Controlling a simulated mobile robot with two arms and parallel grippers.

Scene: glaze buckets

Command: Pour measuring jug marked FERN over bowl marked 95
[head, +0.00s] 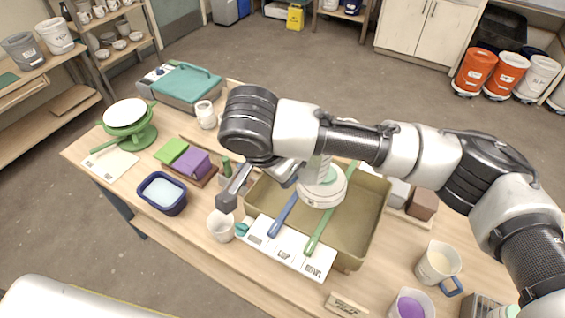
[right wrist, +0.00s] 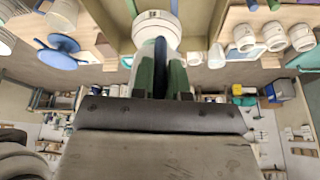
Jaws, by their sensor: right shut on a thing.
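In the right wrist view my right gripper (right wrist: 162,88) is shut on the dark blue handle of a white measuring jug (right wrist: 157,30). The jug's name is not readable. In the head view my right arm hides most of the jug and the fingertips. An upturned white bowl (head: 322,195) rests on a blue stick and a green stick (head: 316,236) across the tan basin (head: 376,228). A pale greenish-white band meets the bowl's top from under my arm. The bowl's number is not readable. My left gripper is out of view.
A white cup (head: 220,226) and a marked white board (head: 290,247) are at the basin's front.

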